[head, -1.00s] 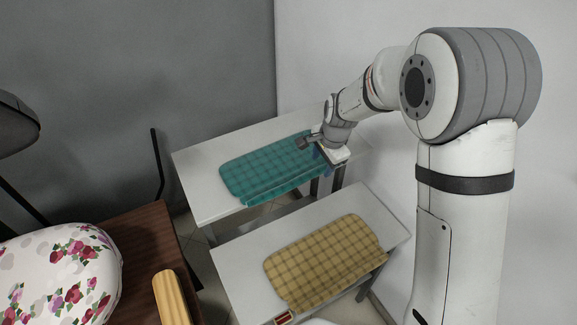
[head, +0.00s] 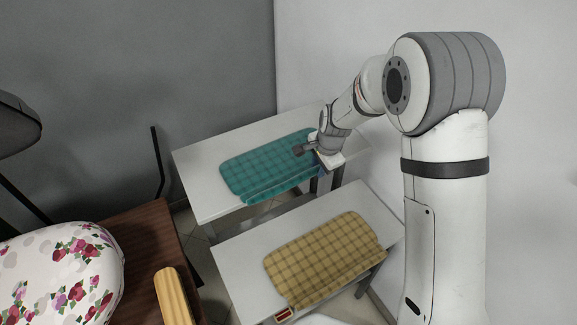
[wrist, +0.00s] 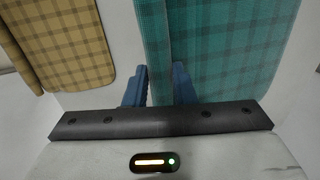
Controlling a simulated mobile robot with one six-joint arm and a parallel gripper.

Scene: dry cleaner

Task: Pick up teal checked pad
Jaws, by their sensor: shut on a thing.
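The teal checked pad (head: 262,168) lies on the far white table in the head view, its front edge hanging slightly toward the table's near side. My gripper (head: 318,170) is at the pad's right end. In the wrist view the teal checked pad (wrist: 220,45) runs up from the jaws. The blue fingers of my gripper (wrist: 158,88) stand on either side of the pad's edge strip and are shut on it. In the head view the fingertips are mostly hidden by the wrist.
A yellow checked pad (head: 325,258) lies on the nearer white table (head: 232,262). It also shows at the upper left of the wrist view (wrist: 65,40). A brown table with a floral ironing form (head: 60,270) is at lower left. Walls stand behind the far table.

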